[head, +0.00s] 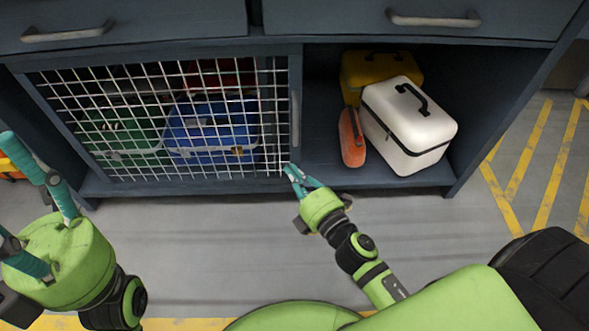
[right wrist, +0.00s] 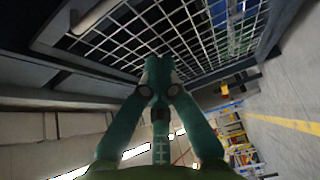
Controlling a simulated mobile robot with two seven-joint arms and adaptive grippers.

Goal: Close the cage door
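The cage door (head: 150,172) is a pale wire mesh across the left compartment of the dark blue cabinet. It lies flush with the front or nearly so; I cannot tell whether a narrow gap is left at its right edge. A slim upright handle (head: 296,118) shows beside that edge. My right gripper (head: 290,170) is at the door's lower right corner, its fingertips together and empty. In the right wrist view the fingers (right wrist: 158,68) meet in front of the mesh (right wrist: 130,35); contact is unclear. My left gripper (head: 8,188) is at the far left, fingers apart, empty.
Behind the mesh are a blue case (head: 210,128), a green case (head: 122,130) and a red item (head: 215,75). The open right compartment holds a white case (head: 405,130), a yellow case (head: 375,70) and an orange item (head: 352,138). The grey floor (head: 210,240) in front is clear.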

